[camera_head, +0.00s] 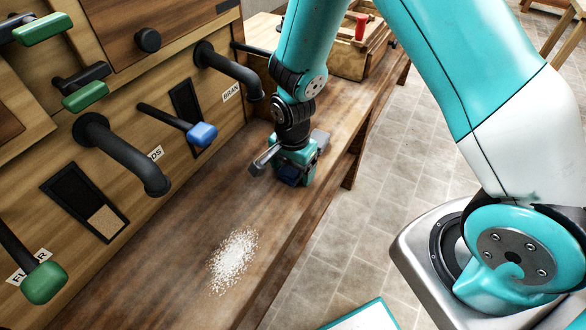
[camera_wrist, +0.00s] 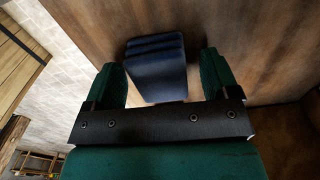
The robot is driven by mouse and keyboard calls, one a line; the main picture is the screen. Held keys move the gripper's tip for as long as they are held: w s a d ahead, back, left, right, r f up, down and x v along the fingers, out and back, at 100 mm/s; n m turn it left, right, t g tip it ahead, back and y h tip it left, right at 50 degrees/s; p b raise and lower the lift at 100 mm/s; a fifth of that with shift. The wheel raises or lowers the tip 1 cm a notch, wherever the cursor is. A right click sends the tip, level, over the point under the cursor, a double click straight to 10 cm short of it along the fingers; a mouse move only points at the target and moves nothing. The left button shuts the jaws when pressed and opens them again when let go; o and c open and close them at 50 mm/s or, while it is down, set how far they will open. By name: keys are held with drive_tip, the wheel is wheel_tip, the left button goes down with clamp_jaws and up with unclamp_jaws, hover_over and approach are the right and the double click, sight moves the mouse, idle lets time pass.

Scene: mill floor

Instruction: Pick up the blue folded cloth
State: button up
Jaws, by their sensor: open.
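The blue folded cloth (camera_wrist: 156,72) is dark navy, in stacked layers, on the brown wooden bench (camera_head: 190,250). In the wrist view it lies between the two green fingers of my gripper (camera_wrist: 162,72), with a gap to each finger. The fingers are apart, and my gripper is open. In the head view my gripper (camera_head: 297,160) is low over the bench, pointing down, and hides most of the cloth. Only a small dark blue part of the cloth (camera_head: 289,175) shows there. How close the fingertips are to the bench is hard to tell.
A panel with dark spouts (camera_head: 124,155), green-ended levers (camera_head: 43,284) and a blue-ended lever (camera_head: 202,134) borders the bench at left. White powder (camera_head: 234,260) lies in front. A wooden crate (camera_head: 350,62) with a red-handled item (camera_head: 361,26) stands behind. Tiled floor is right.

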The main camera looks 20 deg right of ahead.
drive_tip(key=c, duration=1)
drive_tip(key=shift+r, duration=0.15)
wheel_tip(320, 180, up, 20)
drive_tip(key=shift+f, duration=0.1)
